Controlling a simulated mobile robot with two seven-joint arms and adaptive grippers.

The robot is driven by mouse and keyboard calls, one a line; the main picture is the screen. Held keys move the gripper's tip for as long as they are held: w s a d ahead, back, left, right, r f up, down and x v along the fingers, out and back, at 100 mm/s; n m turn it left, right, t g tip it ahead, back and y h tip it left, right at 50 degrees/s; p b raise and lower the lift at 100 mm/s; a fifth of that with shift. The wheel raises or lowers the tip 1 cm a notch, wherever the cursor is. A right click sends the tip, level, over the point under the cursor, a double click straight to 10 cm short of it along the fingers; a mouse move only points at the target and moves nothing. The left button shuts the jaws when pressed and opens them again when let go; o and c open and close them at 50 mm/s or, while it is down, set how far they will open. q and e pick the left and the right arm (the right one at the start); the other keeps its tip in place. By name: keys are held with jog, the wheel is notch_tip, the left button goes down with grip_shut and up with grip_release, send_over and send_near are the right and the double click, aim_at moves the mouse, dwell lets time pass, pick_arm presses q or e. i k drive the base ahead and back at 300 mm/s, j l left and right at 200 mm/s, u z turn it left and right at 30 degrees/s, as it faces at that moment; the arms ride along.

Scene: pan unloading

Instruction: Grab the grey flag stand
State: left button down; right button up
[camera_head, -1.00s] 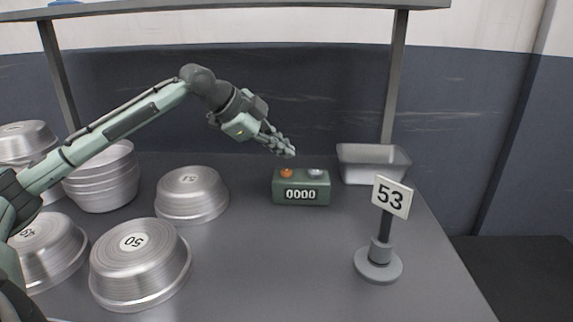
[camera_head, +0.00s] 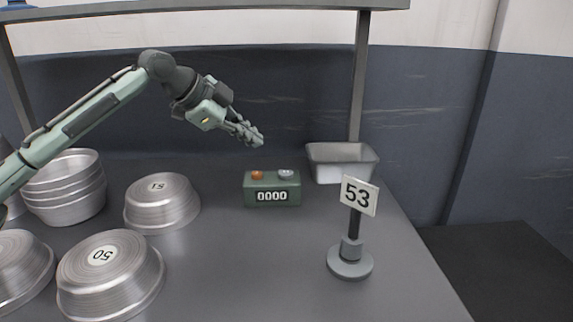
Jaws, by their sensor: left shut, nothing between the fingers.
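The grey flag stand (camera_head: 350,262) stands upright on the table at the right. It has a round grey base, a dark post and a white sign reading 53. My left gripper (camera_head: 257,140) is shut and empty. It hangs in the air above and behind the green counter box, up and to the left of the flag stand and well apart from it. My right gripper is not in view.
A green counter box (camera_head: 272,190) reading 0000 sits mid-table. A grey metal pan (camera_head: 342,164) stands at the back right. Upturned pans (camera_head: 110,275) and a stack (camera_head: 64,190) fill the left. The table (camera_head: 250,270) is clear left of the flag stand.

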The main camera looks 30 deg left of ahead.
aim_at(349, 260)
jog(key=k+l, duration=1.2)
jog(key=k, duration=0.05)
